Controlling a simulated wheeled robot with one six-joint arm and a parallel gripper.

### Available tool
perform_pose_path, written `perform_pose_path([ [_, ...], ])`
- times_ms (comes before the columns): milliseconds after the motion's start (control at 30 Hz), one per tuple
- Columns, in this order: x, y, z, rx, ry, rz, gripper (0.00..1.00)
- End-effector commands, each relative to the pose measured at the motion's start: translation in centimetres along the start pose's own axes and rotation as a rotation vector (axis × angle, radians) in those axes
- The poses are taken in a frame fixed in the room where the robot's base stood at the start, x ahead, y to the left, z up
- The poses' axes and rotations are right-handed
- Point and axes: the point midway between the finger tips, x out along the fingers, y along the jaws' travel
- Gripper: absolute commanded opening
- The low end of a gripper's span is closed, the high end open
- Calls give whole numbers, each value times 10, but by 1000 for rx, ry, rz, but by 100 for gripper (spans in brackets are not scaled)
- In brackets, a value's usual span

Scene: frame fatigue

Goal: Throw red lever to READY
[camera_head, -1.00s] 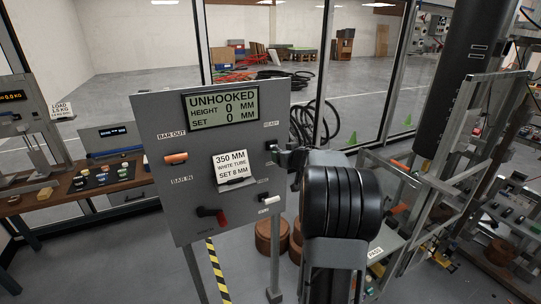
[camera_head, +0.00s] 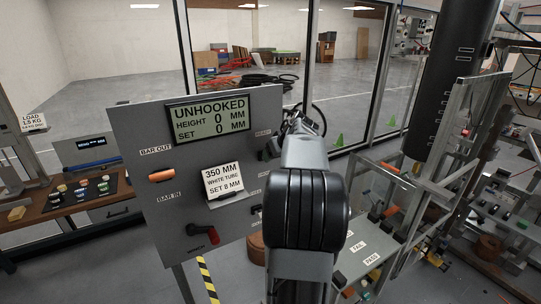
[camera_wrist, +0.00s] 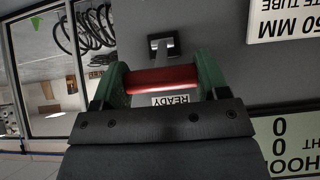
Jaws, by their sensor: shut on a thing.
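The red lever (camera_wrist: 160,80) shows in the wrist view as a red crossbar on a grey shank. The shank runs to a dark mount on the grey panel (camera_head: 150,215). The two green fingers of my gripper (camera_wrist: 163,76) are shut on the bar, one at each end. An upside-down READY label (camera_wrist: 171,100) sits just past the bar, on the gripper's side. The panel display (camera_head: 209,119) reads UNHOOKED, HEIGHT 0 MM, SET 0 MM.
A metal frame with a shelf (camera_head: 365,250) stands close on the right. A workbench (camera_head: 60,200) is at left.

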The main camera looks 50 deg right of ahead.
Motion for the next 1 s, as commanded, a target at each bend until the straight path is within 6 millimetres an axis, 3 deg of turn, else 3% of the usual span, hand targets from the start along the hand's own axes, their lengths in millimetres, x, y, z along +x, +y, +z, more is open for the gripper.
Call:
perform_pose_path([
  [500,-6,8,1,11,-13,8,25],
  [533,-6,8,1,11,-13,8,69],
  [800,-5,9,2,12,-16,9,94],
  [1000,-5,9,3,12,-17,9,94],
])
